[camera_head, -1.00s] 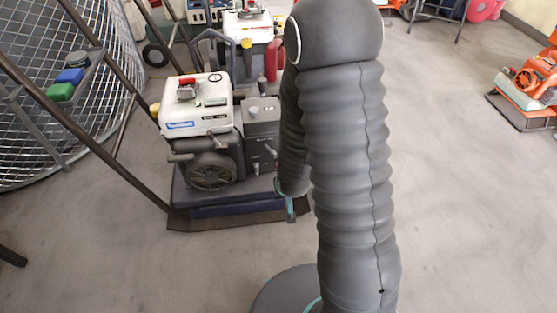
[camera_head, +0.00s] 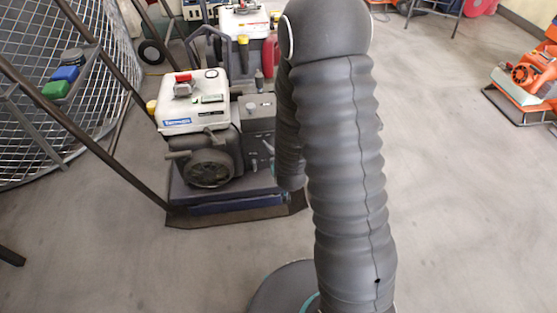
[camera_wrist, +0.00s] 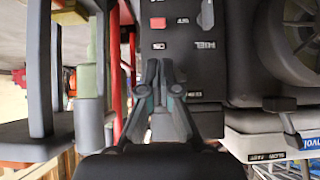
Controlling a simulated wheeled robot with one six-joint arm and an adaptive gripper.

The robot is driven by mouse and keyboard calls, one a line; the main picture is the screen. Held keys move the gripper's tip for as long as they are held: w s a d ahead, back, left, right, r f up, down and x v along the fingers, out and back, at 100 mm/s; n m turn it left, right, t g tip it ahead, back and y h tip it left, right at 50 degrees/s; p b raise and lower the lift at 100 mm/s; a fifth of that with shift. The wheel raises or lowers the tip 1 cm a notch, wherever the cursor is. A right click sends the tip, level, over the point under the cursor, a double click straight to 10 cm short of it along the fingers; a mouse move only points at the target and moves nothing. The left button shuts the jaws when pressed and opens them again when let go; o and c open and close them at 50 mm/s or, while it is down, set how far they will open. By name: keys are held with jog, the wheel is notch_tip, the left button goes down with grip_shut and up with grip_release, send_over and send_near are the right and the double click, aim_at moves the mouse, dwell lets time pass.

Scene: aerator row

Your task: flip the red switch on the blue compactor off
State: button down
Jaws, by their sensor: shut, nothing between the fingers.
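The compactor stands left of centre in the head view, with a white top and a dark blue base (camera_head: 235,203). My gripper (camera_wrist: 160,66) is shut and empty. Its fingertips show in front of the panel, below the red switch in the picture and apart from it in the image. I cannot tell whether they touch the panel. In the head view my arm hides the gripper and the panel's right side.
A grey lever (camera_wrist: 205,15) lies right of the switch in the wrist view. A sloping dark rail (camera_head: 85,140) and a wire mesh drum (camera_head: 55,65) stand at the left. An orange machine (camera_head: 530,82) stands far right.

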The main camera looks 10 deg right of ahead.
jog(key=x, duration=0.8)
jog(key=shift+w+f, duration=0.1)
jog(key=shift+f, duration=0.05)
